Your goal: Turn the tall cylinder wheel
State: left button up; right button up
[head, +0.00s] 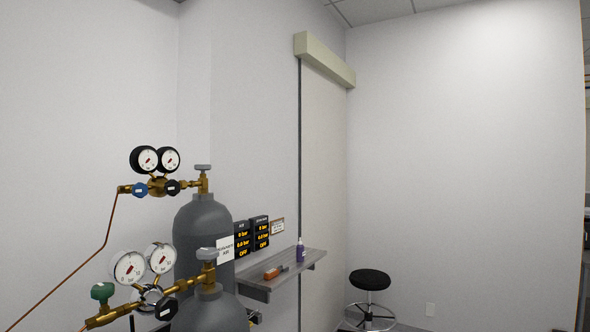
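The tall gas cylinder (202,222) is grey and stands upright at the left of the head view, behind a shorter one. Its wheel (203,167) is a small grey handwheel on top of the brass valve. A brass regulator with two black-rimmed gauges (156,160) is fixed to the left of that valve. The shorter grey cylinder (209,312) stands in front, with its own grey wheel (207,253) and a regulator with two gauges (144,262). Neither of my grippers shows in the head view.
A black stool (370,281) stands in the corner. The right wall is bare.

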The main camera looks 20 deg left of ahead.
aim_at(200, 167)
jog(key=z, duration=0.75)
jog(key=i, duration=3.3)
jog(key=u, duration=4.25)
